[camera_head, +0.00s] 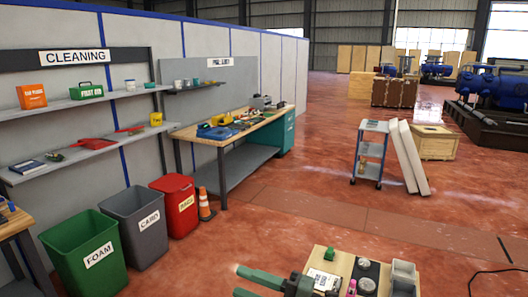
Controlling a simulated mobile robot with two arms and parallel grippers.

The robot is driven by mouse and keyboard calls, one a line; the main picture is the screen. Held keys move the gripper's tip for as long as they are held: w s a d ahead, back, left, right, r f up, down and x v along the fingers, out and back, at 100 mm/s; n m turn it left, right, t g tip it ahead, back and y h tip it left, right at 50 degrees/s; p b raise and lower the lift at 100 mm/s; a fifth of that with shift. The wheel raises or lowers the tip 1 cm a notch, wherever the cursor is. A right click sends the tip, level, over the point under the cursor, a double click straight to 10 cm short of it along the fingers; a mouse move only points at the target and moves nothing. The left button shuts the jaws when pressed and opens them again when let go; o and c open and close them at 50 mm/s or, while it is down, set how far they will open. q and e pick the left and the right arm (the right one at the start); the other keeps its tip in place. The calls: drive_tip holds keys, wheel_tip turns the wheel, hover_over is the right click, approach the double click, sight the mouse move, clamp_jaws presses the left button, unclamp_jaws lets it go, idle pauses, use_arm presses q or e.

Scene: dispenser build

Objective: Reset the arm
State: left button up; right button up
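My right gripper (238,282) shows at the bottom middle of the head view. Its two green fingers point left and are spread apart, with nothing visible between them. The lower finger is partly cut off by the bottom edge. The dark gripper body is beside a wooden work surface (322,262). I cannot tell whether it touches that surface. My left gripper is not in view.
The work surface carries a green block (329,254), a round gauge (367,286) and grey bins (403,277). Green (85,255), grey (137,225) and red (176,205) bins stand left. A cart (370,150) stands farther back.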

drive_tip(key=w+d+r+m+t+h, duration=0.1)
drive_tip(key=d+m+t+h, duration=0.4)
drive_tip(key=m, duration=0.3)
drive_tip(key=w+d+r+m+t+h, duration=0.2)
drive_tip(key=d+m+t+h, duration=0.2)
drive_tip(key=d+m+t, duration=0.25)
drive_tip(key=s+d+f+m+g+h, duration=0.45)
drive_tip(key=d+f+m+h, duration=0.55)
drive_tip(key=f, duration=0.3)
drive_tip(key=s+d+f+m+g+y, duration=0.1)
drive_tip(key=s+f+g, duration=0.55)
drive_tip(key=s, duration=0.55)
drive_tip(key=s+d+f+m+g+y, duration=0.1)
drive_tip(key=s+f+g, duration=0.55)
drive_tip(key=s, duration=0.65)
wheel_tip(320, 180, down, 30)
drive_tip(key=t+b, duration=0.1)
drive_tip(key=b, duration=0.4)
drive_tip(key=s+d+f+b, duration=0.1)
drive_tip(key=s+f+b, duration=0.1)
drive_tip(key=s+f, duration=0.7)
drive_tip(key=s+d+f+g+b, duration=0.1)
drive_tip(key=s+d+f+b, duration=0.1)
drive_tip(key=s+f, duration=0.6)
wheel_tip(320, 180, down, 6)
drive_tip(key=shift+s+f+b, duration=0.15)
drive_tip(key=shift+s+b, duration=0.2)
drive_tip(key=shift+b, duration=0.15)
